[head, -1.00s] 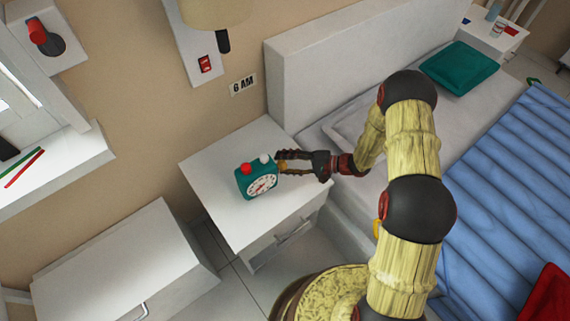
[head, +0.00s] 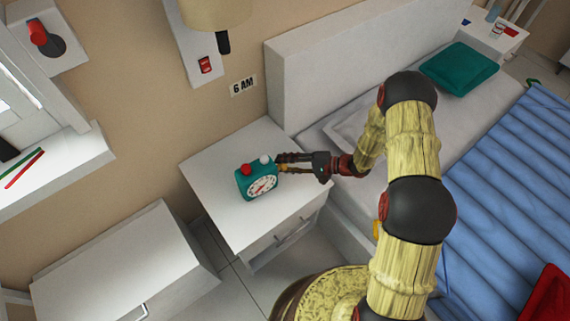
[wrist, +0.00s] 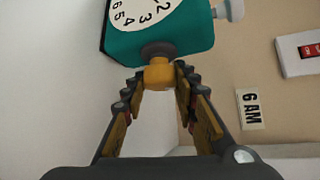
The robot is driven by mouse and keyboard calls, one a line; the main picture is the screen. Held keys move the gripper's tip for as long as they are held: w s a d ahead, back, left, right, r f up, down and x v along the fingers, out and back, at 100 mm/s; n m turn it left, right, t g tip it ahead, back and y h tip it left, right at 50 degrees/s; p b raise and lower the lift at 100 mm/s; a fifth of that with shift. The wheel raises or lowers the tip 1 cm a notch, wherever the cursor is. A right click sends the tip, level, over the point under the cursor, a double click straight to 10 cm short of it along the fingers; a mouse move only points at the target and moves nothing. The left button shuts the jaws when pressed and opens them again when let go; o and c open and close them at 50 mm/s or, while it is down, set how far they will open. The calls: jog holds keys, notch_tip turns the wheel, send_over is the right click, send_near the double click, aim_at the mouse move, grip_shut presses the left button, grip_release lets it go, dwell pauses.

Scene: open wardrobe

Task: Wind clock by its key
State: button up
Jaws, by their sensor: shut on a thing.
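The teal alarm clock (head: 243,184) stands upright on the white nightstand (head: 222,215), with a white dial facing front, and a red and a white knob on top. The clock also shows at the top of the wrist view (wrist: 190,38). Its yellow key (wrist: 158,73) sticks out of the clock's side on a dark round collar. My gripper (wrist: 160,80) is shut on the key, one finger on each side of it. In the head view my gripper (head: 283,162) reaches in from the right at the clock's side. The key is mostly hidden there.
A "6 AM" sign (head: 243,86) is on the wall behind. The bed's headboard (head: 345,65) and blue blanket (head: 510,180) lie to the right. A white cabinet (head: 120,265) stands at left. The nightstand top around the clock is clear.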

jog(key=shift+p, duration=0.3)
jog(key=m+g+h+p, duration=0.1)
jog(key=p, duration=0.1)
jog(key=h+p, duration=0.1)
jog(key=shift+r+m+g+p, duration=0.25)
jog(key=shift+m+g+p, duration=0.15)
jog(key=m+g+h+p, duration=0.2)
jog(key=g+p, duration=0.1)
jog(key=p, duration=0.2)
jog(key=m+g+h+p, duration=0.1)
jog(key=m+g+h, duration=0.1)
jog(key=shift+w+f+g+p, duration=0.1)
jog(key=shift+f+g+p, duration=0.1)
jog(key=shift+g+p, duration=0.2)
jog(key=shift+f+m+g+h, duration=0.1)
jog(key=shift+m+g+h, duration=0.4)
jog(key=shift+g, duration=0.2)
jog(key=shift+m+g+b, duration=0.4)
jog(key=shift+g, duration=0.4)
jog(key=shift+h, duration=0.3)
jog(key=o, duration=1.2)
